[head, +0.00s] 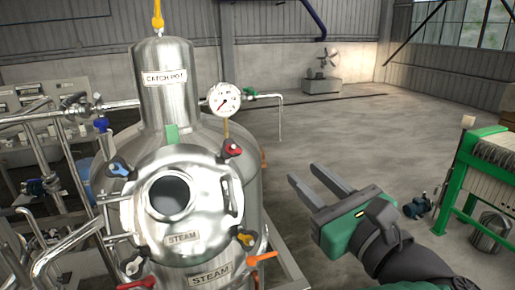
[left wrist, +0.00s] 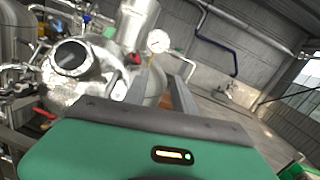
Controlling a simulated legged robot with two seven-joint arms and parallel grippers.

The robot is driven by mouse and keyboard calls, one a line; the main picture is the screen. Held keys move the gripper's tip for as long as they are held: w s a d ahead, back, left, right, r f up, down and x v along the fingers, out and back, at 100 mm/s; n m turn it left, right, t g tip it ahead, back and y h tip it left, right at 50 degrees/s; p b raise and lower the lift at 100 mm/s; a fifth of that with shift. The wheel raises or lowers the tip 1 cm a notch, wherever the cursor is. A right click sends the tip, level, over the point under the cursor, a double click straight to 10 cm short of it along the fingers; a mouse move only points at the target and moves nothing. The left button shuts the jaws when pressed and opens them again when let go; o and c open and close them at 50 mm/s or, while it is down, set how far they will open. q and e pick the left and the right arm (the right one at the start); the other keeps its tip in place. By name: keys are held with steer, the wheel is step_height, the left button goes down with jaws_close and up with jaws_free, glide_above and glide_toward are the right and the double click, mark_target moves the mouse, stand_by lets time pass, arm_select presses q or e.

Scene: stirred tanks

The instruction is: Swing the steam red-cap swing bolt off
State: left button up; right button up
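The steel tank's round STEAM cover (head: 205,225) has a dark sight opening and swing bolts with coloured caps around its rim. The red-cap swing bolt (head: 232,150) is at the cover's upper right, below the gauge. It also shows in the left wrist view (left wrist: 134,58), left of the fingers. My left gripper (head: 302,172) is open and empty, to the right of the tank and apart from the bolt. Its two fingers also show in the left wrist view (left wrist: 158,84). My right gripper is not in view.
A blue cap (head: 119,167), a yellow cap (head: 245,239) and a white cap (head: 133,266) sit around the cover. A pressure gauge (head: 224,98) stands above the red cap. A green-framed press (head: 470,180) is at the right. Open floor lies behind my gripper.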

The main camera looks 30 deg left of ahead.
arm_select(q)
steer(key=s+a+n+g, duration=0.2)
steer(key=s+n+g, duration=0.1)
steer(key=s, duration=0.1)
steer(key=p, duration=0.3)
glide_toward(233, 149)
steer(key=p+x, duration=0.2)
steer(key=x, duration=0.2)
steer(key=shift+a, duration=0.3)
steer(key=shift+t, duration=0.3)
steer(key=p+x, duration=0.3)
steer(key=x, duration=0.2)
steer(key=shift+w+a+f, duration=0.2)
steer(key=shift+s, duration=0.15)
steer(key=shift+c, duration=2.1)
steer(key=shift+d, duration=0.15)
steer(key=shift+c, duration=1.3)
steer(key=shift+w+d, duration=0.15)
steer(key=shift+w, duration=0.15)
jaws_close()
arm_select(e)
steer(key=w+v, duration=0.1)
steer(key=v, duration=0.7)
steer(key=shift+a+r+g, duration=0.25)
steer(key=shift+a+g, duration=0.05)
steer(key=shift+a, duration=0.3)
